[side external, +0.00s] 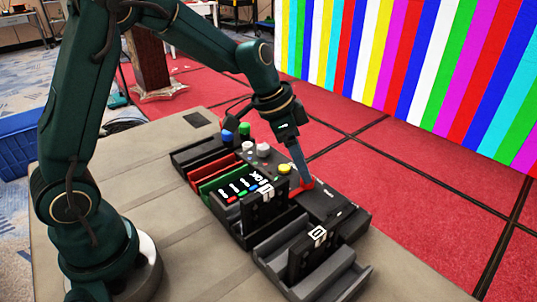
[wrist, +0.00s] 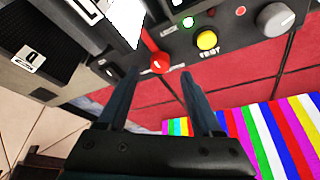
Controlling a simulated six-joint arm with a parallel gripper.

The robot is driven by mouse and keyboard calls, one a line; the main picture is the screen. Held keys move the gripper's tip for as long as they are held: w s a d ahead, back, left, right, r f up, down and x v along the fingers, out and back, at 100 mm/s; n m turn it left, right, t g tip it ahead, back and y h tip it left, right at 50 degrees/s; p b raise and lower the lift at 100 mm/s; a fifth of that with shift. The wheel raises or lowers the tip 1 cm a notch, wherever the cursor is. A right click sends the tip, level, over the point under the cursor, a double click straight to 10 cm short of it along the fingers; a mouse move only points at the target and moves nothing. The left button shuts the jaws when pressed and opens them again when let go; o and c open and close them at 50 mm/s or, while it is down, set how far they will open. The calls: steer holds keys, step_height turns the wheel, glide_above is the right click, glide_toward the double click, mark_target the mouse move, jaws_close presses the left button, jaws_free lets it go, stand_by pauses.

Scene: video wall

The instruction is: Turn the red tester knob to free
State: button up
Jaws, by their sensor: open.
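The red tester knob (wrist: 160,62) is on a dark panel (wrist: 235,25) in the wrist view, with a red bar running up and left from it. My gripper (wrist: 158,76) is open, with one finger on each side of the knob in that view. Whether the fingers touch it I cannot tell. In the side view my gripper (side external: 301,178) reaches down to the tester, and a red part (side external: 303,187) shows beside its tips. The knob's markings are not readable.
A yellow button (wrist: 207,40) and a grey knob (wrist: 276,18) sit right of the red knob. Black battery-like blocks (side external: 266,210) stand in front of the gripper. Red and green trays (side external: 219,180) lie left. The video wall (side external: 420,60) stands behind.

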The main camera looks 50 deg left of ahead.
mark_target(300, 186)
steer(key=shift+x, duration=1.75)
jaws_close()
